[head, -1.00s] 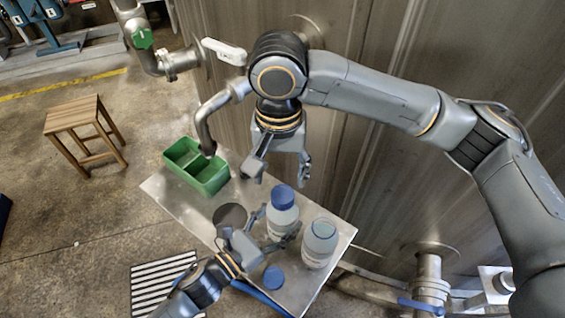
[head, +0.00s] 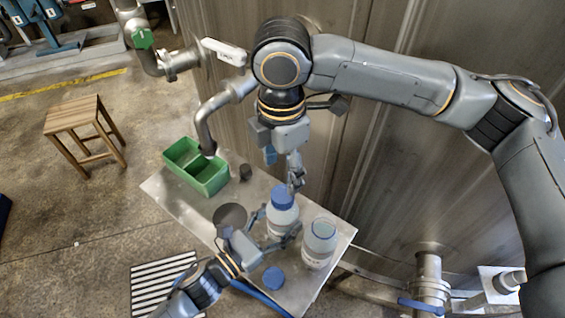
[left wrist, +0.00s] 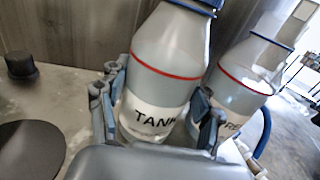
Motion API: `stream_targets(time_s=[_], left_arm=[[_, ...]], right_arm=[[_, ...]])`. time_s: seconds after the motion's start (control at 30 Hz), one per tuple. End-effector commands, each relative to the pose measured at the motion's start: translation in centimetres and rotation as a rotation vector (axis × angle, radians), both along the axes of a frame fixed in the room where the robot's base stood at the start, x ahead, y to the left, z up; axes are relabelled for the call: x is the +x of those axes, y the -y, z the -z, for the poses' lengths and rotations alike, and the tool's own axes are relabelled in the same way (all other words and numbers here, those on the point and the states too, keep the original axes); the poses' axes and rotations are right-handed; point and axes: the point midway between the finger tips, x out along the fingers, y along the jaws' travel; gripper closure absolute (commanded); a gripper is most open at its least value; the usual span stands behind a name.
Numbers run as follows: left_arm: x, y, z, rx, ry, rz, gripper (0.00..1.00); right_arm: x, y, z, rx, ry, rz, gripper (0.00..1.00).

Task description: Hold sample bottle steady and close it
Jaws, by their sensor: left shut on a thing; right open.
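The sample bottle (head: 281,222) labelled "TANK" stands upright on the metal table, with a blue cap (head: 282,196) on its top. In the left wrist view the bottle (left wrist: 165,75) shows a red line, and its cap is cut off by the top edge. My left gripper (head: 279,230) is shut on the bottle's lower body from the front left, fingers on both sides. My right gripper (head: 284,168) is open and empty above the cap, pointing down. One finger looks close to the cap; I cannot tell whether it touches.
A second, uncapped bottle (head: 319,246) stands close on the right. A loose blue cap (head: 273,277) lies near the table's front edge. A green divided bin (head: 205,177), a small dark object (head: 245,172) and a dark disc (head: 230,214) are on the left. The tank wall (head: 380,190) rises behind.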

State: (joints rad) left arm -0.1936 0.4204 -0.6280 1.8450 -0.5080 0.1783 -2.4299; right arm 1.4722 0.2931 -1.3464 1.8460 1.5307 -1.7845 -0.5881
Motion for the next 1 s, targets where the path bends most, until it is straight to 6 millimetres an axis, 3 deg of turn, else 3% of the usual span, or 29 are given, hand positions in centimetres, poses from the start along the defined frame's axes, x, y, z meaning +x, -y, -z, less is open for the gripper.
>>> stream_targets(time_s=[0.13, 0.33, 0.8, 1.0], left_arm=[[0.0, 0.0, 0.0, 0.000, 0.000, 0.000, 1.00], [0.0, 0.0, 0.0, 0.000, 0.000, 0.000, 1.00], [0.0, 0.0, 0.0, 0.000, 0.000, 0.000, 1.00], [0.0, 0.0, 0.0, 0.000, 0.000, 0.000, 1.00]], right_arm=[[0.0, 0.1, -0.3, -0.001, 0.001, -0.269, 0.38], [0.0, 0.1, -0.4, -0.001, -0.001, -0.489, 0.38], [0.0, 0.2, -0.4, 0.000, -0.001, -0.546, 0.38], [0.0, 0.2, 1.4, -0.001, -0.003, -0.544, 0.38]])
